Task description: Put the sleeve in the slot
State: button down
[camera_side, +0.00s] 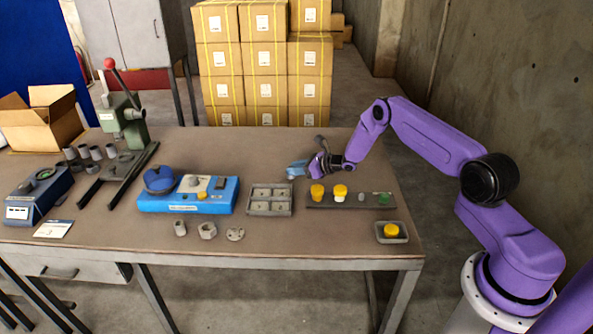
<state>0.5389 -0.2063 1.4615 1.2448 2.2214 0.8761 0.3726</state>
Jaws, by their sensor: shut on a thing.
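My gripper (301,169) is above the table's back half, behind the divided grey tray and the dark strip. It is shut on a small part. The part is too small and too covered to make out, so I cannot tell whether it is the sleeve. Light blue shows at the gripper's tip. Several small grey cylinders (96,153) stand by the green press at the left. A divided grey tray (270,213) has square compartments. A dark strip (327,206) to its right carries two yellow-topped pieces, a grey piece and a green patch. I cannot tell which place is the slot.
A blue device (215,207) with a round blue pad is left of the tray. A green lever press (123,120) and a dark-blue scale (38,196) stand farther left. Loose grey parts (207,231) lie in front. A small tray (392,240) holds a yellow piece.

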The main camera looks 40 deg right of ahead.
jog(key=shift+f, duration=0.35)
jog(key=shift+f, duration=0.2)
jog(key=c, duration=0.8)
grip_release()
jog(key=shift+r, duration=0.1)
